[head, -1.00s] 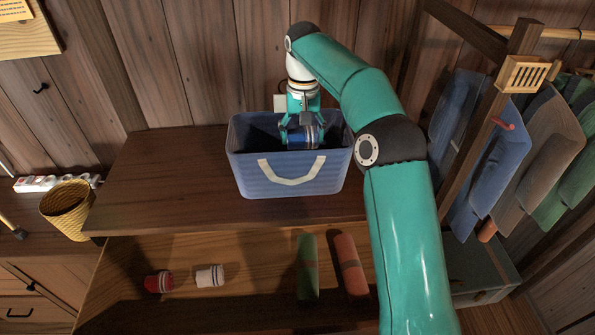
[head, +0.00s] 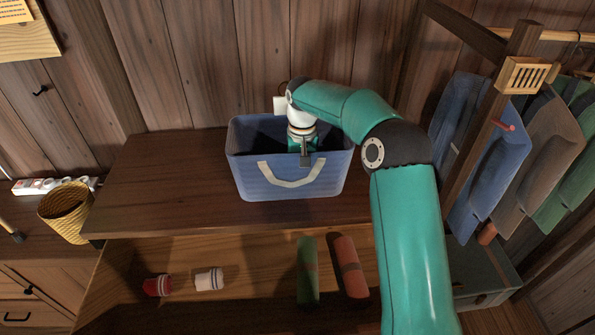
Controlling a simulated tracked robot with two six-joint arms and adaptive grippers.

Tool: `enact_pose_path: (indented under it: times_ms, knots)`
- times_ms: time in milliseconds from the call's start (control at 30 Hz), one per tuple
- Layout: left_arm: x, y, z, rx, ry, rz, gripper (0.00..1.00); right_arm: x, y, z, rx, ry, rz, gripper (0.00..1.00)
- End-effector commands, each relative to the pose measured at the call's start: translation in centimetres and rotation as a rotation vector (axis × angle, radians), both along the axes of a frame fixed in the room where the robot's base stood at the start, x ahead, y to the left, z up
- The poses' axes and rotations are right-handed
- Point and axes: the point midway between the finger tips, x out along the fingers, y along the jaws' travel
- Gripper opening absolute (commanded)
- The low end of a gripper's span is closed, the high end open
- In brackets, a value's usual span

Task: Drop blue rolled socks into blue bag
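The blue bag (head: 330,180) stands open on the wooden shelf top, with a pale handle on its front. My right gripper (head: 303,150) reaches down into the bag's opening near its front wall, and a dark finger part shows at the front rim. The rest of its fingers are hidden, so I cannot tell whether they are open or shut. The blue rolled socks are not visible now. My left gripper is out of view.
A red roll (head: 157,285) and a white roll (head: 209,279) lie in the lower compartment, beside a green roll (head: 307,270) and an orange roll (head: 350,266). A yellow basket (head: 66,211) stands left. Clothes (head: 490,150) hang right. The shelf top left of the bag is clear.

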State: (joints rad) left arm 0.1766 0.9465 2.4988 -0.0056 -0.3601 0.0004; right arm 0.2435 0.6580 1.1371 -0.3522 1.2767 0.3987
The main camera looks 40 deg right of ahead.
Motion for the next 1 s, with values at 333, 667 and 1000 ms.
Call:
enact_pose_path:
  times_ms: [333, 667, 1000]
  knots:
    - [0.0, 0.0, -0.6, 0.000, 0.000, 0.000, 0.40, 0.0, 0.0, -1.0, 0.000, 0.001, 0.000, 0.52]
    - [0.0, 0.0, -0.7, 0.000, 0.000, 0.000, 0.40, -0.1, 0.0, -1.4, 0.000, 0.004, 0.001, 0.92]
    - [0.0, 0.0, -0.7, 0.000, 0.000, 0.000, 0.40, -0.1, 0.0, -1.7, 0.000, 0.008, 0.002, 0.99]
